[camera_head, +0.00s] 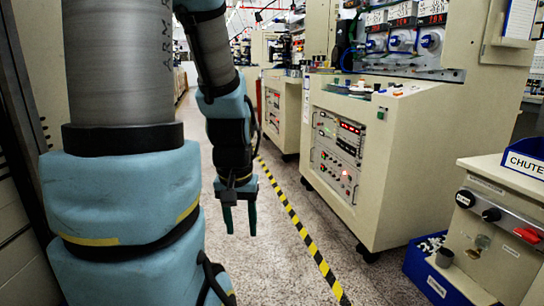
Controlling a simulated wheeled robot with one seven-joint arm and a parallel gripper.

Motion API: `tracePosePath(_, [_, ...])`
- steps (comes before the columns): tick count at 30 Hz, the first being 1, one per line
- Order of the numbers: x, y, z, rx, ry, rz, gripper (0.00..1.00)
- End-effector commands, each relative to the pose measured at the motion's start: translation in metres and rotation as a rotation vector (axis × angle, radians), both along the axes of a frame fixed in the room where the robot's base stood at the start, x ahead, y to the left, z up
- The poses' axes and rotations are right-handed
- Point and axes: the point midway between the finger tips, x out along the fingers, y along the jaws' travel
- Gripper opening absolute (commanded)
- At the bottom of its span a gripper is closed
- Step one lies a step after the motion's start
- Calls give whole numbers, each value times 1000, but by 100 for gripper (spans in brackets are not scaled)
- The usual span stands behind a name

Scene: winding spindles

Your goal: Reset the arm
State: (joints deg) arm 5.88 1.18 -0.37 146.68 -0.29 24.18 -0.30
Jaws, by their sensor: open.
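My gripper (239,219) hangs at the end of my arm, pointing straight down over the speckled floor. Its two dark green fingers are apart, with floor showing between them, and nothing is held. It is left of the yellow-and-black floor stripe and clear of the machines. My blue-padded arm links fill the left of the view.
A cream winding machine (421,150) with spindles on top and a lit control panel (337,147) stands right of the stripe (291,214). A second cabinet (283,107) stands behind. A blue bin (433,283) and a CHUTE box (524,163) are at right. The aisle floor (285,270) is clear.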

Motion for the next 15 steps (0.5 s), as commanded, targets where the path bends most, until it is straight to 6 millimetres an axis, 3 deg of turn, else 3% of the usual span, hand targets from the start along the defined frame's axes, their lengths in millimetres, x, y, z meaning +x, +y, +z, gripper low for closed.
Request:
tracePosePath(1, [0,0,34,0,0,0,49])
tracePosePath(6, [0,0,87,0,0,0,49])
tracePosePath(12, [0,0,139,0,0,0,49])
tracePosePath(15, [0,0,154,0,0,0,49])
